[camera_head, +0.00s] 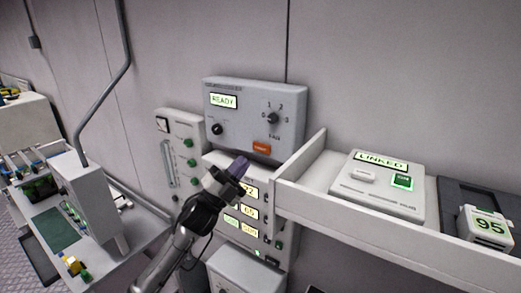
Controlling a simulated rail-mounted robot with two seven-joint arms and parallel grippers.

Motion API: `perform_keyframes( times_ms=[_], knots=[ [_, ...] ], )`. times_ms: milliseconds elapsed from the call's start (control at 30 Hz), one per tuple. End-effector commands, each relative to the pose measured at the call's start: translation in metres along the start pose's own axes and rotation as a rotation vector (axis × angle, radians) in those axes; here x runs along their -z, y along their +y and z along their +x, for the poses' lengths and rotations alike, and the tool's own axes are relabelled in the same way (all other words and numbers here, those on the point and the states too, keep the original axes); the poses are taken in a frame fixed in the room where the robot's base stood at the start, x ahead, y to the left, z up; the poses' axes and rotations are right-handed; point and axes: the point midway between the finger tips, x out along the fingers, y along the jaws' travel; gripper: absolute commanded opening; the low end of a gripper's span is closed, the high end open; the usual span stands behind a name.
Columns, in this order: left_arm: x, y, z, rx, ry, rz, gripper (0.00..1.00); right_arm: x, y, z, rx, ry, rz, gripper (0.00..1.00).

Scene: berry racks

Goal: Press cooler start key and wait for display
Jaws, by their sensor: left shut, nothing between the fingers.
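A grey control box (255,115) is on the wall at the centre. Its lit display (223,101) reads READY. An orange key (262,147) is at its lower right; its lettering is too small to read surely. My left gripper (240,166) is shut and empty, its purple fingertips just below and left of the orange key. I cannot tell whether it touches the box, but it appears apart from the key. My right gripper is not in view.
The box has a black knob (217,129) and a numbered dial (273,118). A panel with green buttons (184,150) is left. A white shelf (345,221) at right holds a device reading LINKED (380,187) and one reading 95 (486,228). Its left wall stands near the gripper.

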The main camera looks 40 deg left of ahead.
Motion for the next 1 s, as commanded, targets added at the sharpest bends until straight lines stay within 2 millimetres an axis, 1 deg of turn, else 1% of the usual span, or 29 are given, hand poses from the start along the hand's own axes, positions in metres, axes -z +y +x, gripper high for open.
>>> perform_keyframes(
  times_ms=[33, 200, 500, 1000],
  knots=[
    [-0.004, 0.004, 0.005, 0.002, -0.002, 0.0, 0.0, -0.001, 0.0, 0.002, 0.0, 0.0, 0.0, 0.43],
    [-0.014, 0.014, 0.019, 0.001, -0.001, 0.001, 0.0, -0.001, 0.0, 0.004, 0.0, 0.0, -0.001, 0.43],
    [-0.025, 0.025, 0.034, 0.0, -0.001, 0.001, 0.0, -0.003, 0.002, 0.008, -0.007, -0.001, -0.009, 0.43],
    [-0.028, 0.028, 0.038, 0.0, 0.0, 0.001, 0.0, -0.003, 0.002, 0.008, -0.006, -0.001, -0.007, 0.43]
  ],
)
